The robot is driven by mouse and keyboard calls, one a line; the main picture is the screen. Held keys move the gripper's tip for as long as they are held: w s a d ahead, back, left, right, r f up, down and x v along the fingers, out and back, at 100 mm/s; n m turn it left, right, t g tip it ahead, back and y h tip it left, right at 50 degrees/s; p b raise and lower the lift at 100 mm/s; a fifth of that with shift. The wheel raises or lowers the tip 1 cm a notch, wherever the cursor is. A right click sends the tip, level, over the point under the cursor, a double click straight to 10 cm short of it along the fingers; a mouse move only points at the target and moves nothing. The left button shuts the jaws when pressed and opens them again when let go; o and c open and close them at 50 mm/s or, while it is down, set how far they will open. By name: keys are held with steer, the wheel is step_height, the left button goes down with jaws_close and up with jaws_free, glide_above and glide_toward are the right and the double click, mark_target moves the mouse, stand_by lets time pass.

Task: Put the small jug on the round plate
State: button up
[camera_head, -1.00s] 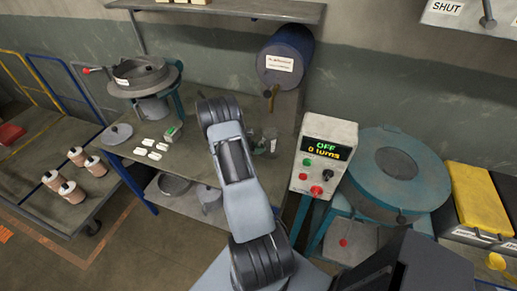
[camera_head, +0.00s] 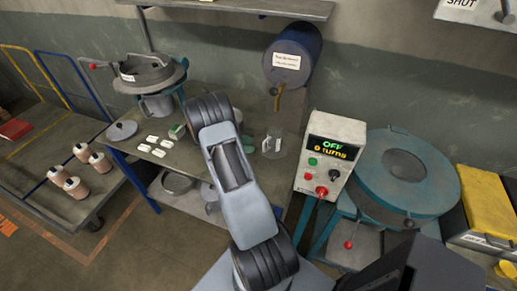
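A small grey, see-through-looking jug (camera_head: 273,146) with a pale label stands near the right end of the workbench, to the right of my arm. A flat grey round disc (camera_head: 122,131) with a small knob lies at the bench's left front corner; I cannot tell whether it is the round plate or a lid. My arm (camera_head: 235,175) reaches up over the bench between the two.
Several small white labelled pieces and a green-and-white box (camera_head: 177,131) lie on the bench (camera_head: 200,160). A round sieve pan (camera_head: 150,72) stands behind, a blue drum (camera_head: 290,55) overhangs the back, and a control box (camera_head: 329,155) reading OFF stands right.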

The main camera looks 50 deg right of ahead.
steer(key=a+r+m+t+y+b, duration=0.1)
steer(key=a+r+m+t+y, duration=0.4)
steer(key=a+r, duration=1.1)
steer(key=s+a+r+m+t+y, duration=0.1)
steer(key=s+a+t, duration=0.3)
steer(key=a, duration=0.4)
steer(key=s+a+r+m+t+y, duration=0.2)
steer(key=s+a+m+t+y, duration=0.1)
steer(key=a, duration=0.6)
steer(key=shift+s+r+m+t+y, duration=0.35)
steer(key=shift+s+m+y, duration=0.4)
steer(key=shift+s, duration=0.25)
